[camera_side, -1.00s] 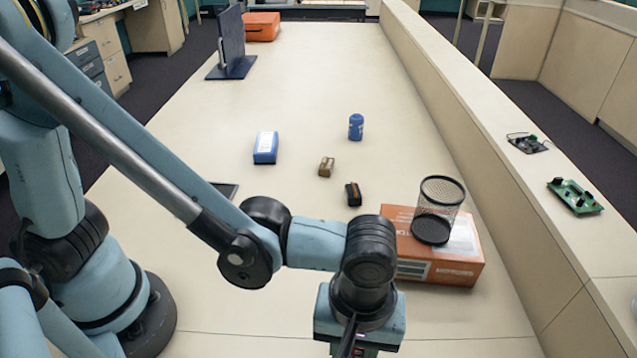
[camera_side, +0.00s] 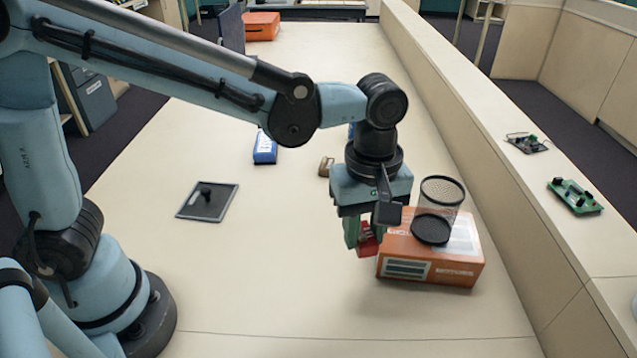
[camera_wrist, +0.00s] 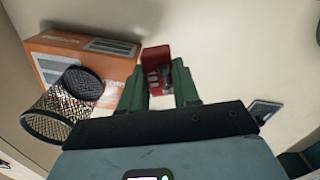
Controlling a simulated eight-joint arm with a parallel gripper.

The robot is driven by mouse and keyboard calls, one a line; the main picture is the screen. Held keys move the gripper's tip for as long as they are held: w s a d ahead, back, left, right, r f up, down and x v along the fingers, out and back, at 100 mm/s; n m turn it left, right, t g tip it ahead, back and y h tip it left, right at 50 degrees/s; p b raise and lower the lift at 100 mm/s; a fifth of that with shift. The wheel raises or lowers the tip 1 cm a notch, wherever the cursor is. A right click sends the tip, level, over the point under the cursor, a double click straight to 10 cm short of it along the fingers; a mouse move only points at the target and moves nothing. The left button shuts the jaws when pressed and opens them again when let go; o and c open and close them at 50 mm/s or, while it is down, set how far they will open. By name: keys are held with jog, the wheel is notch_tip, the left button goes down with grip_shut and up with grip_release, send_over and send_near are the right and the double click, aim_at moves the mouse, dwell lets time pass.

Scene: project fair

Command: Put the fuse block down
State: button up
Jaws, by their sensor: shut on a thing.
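My gripper (camera_side: 362,236) is shut on a red fuse block (camera_side: 368,243). It holds the block above the table, just left of the orange box in the side view. In the wrist view the fuse block (camera_wrist: 155,68) sits between the two green fingers of my gripper (camera_wrist: 160,85), with bare table beyond it. The side view shows only part of the block, as the gripper and wrist cover some of it. The exact gap between block and table is hard to tell.
An orange box (camera_side: 455,272) with a black mesh cup (camera_side: 438,205) on it stands close right. A dark tray (camera_side: 208,203) lies left. A blue box (camera_side: 265,147) and a small brown block (camera_side: 326,167) lie farther back. The front table (camera_side: 280,290) is clear.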

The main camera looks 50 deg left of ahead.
jog(key=w+a+n, duration=0.5)
jog(key=w+a, duration=0.2)
jog(key=a, duration=0.6)
jog(key=n, duration=1)
send_over(195, 151)
jog(key=f, duration=0.4)
jog(key=d+f, duration=0.1)
jog(key=shift+w+f, duration=0.1)
jog(key=shift+f, duration=0.3)
jog(key=shift+a+f, duration=0.35)
jog(key=shift+a, duration=0.1)
jog(key=shift+f, duration=1.9)
jog(key=shift+f, duration=0.1)
jog(key=o, duration=1)
jog(key=shift+o, duration=0.2)
